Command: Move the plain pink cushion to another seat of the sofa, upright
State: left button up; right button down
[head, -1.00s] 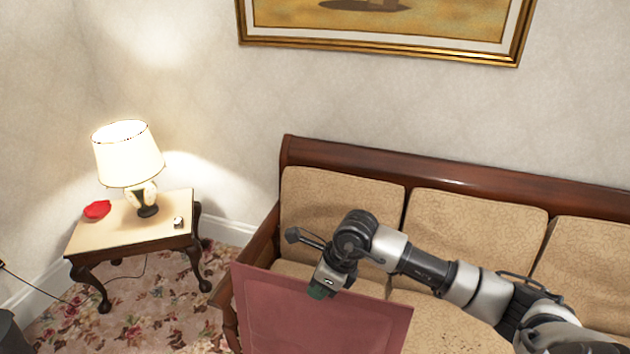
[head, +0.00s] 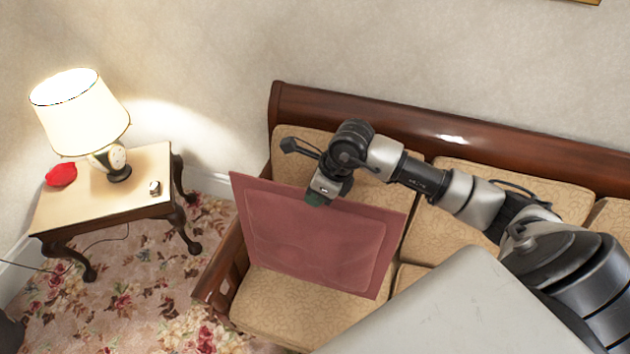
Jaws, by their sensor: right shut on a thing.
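The plain pink cushion (head: 310,245) hangs upright, slightly tilted, in front of the sofa's left seat. My right gripper (head: 318,197) is shut on the cushion's top edge, near the middle. The arm reaches in from the right. The sofa (head: 400,117) has a dark wooden frame and tan patterned cushions. Its left seat (head: 285,312) shows below and beside the pink cushion. I cannot tell whether the cushion's lower edge touches the seat. My left gripper is not in view.
A side table (head: 95,213) stands left of the sofa, with a lit lamp (head: 80,110), a red object (head: 61,174) and a small object on it. The sofa's wooden left arm (head: 225,262) is close to the cushion. The seats further right are partly hidden by my arm and a pale panel.

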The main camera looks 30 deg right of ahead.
jog(key=shift+w+d+f+b, duration=0.2)
jog(key=shift+d+f+b, duration=0.1)
jog(key=shift+f+b, duration=0.25)
jog(key=w+d+f+b, duration=0.6)
jog(key=d+f+b, duration=0.2)
jog(key=f+b, duration=0.2)
jog(key=shift+w+f+y, duration=0.2)
jog(key=shift+w+y, duration=0.1)
jog(key=shift+w, duration=0.05)
dwell(0.4)
jog(key=shift+w+d+f+b, duration=0.2)
jog(key=shift+w+d+b, duration=0.6)
jog(key=shift+d+b, duration=0.2)
jog(key=shift+w+d+f+b, duration=0.2)
jog(key=shift+w+d+b, duration=0.65)
jog(key=shift+b, duration=0.15)
